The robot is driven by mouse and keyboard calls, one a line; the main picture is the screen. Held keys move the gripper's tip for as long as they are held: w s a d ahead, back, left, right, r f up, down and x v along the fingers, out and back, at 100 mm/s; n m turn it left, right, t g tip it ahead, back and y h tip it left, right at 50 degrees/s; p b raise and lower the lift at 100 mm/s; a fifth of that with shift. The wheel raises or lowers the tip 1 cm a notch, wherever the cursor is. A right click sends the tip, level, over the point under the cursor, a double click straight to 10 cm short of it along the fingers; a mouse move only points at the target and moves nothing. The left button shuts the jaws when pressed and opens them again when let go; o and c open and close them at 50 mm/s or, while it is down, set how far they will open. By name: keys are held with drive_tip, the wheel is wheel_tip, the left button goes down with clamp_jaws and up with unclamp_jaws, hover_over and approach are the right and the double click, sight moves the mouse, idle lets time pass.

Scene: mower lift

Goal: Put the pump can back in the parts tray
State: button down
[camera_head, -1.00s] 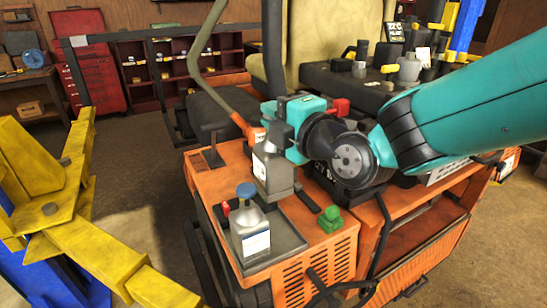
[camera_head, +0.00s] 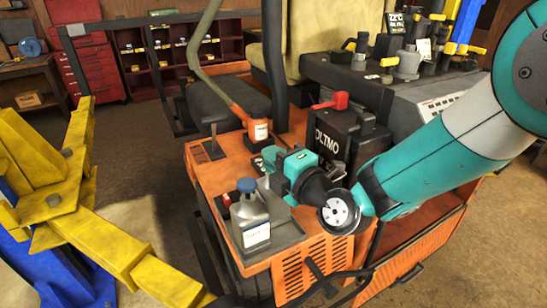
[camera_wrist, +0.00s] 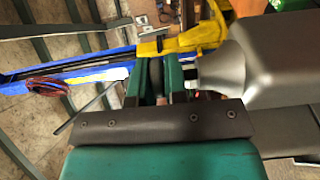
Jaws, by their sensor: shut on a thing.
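In the head view the held can is low over the tray's back part, largely hidden behind the blue-capped can and my gripper. I cannot tell whether its base touches the tray. The dark parts tray (camera_head: 287,238) lies on the orange deck.
A grey can with a blue cap (camera_head: 247,187) and a small red item (camera_head: 226,200) stand in the tray. A black box with a red lever (camera_head: 335,103) stands behind my gripper. Yellow lift arms (camera_head: 95,235) are at left.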

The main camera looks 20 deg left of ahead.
drive_tip(key=c, duration=1.6)
unclamp_jaws()
drive_tip(key=shift+f+b, duration=0.15)
drive_tip(key=shift+b, duration=0.15)
drive_tip(key=o, duration=0.5)
drive_tip(key=shift+c, duration=0.2)
drive_tip(key=shift+r+p, duration=0.35)
drive_tip(key=shift+p, duration=0.15)
drive_tip(key=b+v, duration=1.1)
drive_tip(key=v, duration=0.1)
drive_tip(key=shift+b, duration=0.4)
drive_tip(key=shift+f, duration=0.15)
